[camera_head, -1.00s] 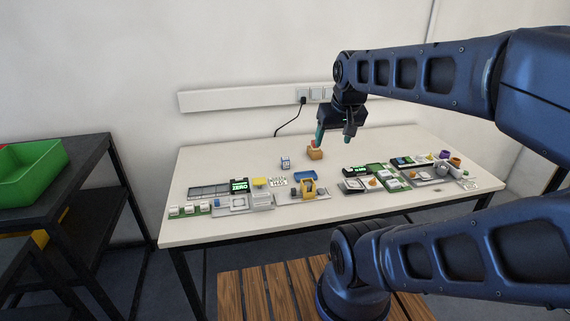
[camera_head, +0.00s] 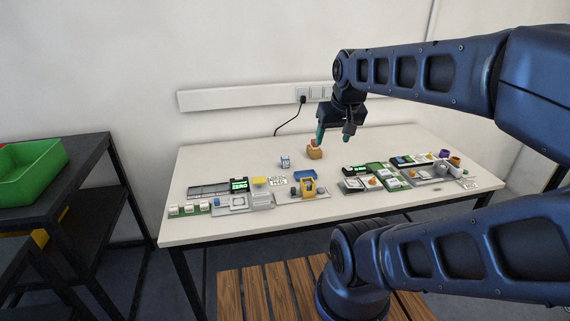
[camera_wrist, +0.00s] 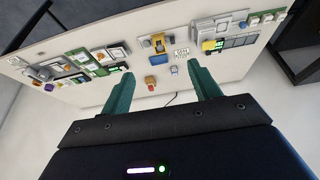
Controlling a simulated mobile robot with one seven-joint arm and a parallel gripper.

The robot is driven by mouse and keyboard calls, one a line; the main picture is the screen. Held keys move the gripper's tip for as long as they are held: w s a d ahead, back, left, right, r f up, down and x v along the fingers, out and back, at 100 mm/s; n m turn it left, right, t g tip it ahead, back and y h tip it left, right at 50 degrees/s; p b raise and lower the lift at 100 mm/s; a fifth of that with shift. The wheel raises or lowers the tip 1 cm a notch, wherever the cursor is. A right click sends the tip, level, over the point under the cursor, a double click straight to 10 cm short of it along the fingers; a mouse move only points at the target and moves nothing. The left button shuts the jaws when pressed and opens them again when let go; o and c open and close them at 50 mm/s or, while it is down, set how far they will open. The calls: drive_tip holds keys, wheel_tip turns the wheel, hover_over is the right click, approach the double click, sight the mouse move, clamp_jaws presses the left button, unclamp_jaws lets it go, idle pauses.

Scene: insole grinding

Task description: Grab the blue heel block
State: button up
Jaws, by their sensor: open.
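My gripper (camera_head: 334,137) is open and empty above the back of the table. Its two green fingers (camera_wrist: 160,74) are wide apart in the wrist view. An orange-brown block with a red top (camera_head: 314,153) stands just below and left of the fingers. No finger visibly touches either block.
A blue tray (camera_head: 305,175) and a yellow fixture (camera_head: 308,188) stand in front of the blocks. Devices line the table's front left, and more parts crowd the right. The table (camera_head: 222,157) is clear at the back left. A green bin (camera_head: 30,172) sits on the left shelf.

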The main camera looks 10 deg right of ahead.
drive_tip(key=w+r+m+g, duration=0.15)
drive_tip(key=w+m, duration=0.35)
drive_tip(key=w, duration=0.9)
drive_tip(key=m+g+h, duration=0.2)
drive_tip(key=m+g, duration=0.1)
drive_tip(key=m, duration=1)
hover_over(285, 157)
drive_tip(key=a, duration=0.1)
wheel_tip(285, 157, down, 28)
drive_tip(key=r, duration=0.1)
drive_tip(key=shift+s+a+f+m, duration=0.1)
drive_tip(key=shift+a+f+m, duration=0.05)
drive_tip(key=shift+f, duration=0.3)
drive_tip(key=shift+s+a+f+m, duration=0.1)
drive_tip(key=shift+f+m, duration=0.05)
drive_tip(key=shift+f, duration=0.25)
drive_tip(key=f, duration=0.3)
drive_tip(key=d+f, duration=0.1)
drive_tip(key=f, duration=0.6)
drive_tip(key=shift+d+f, duration=0.25)
drive_tip(key=c, duration=1.1)
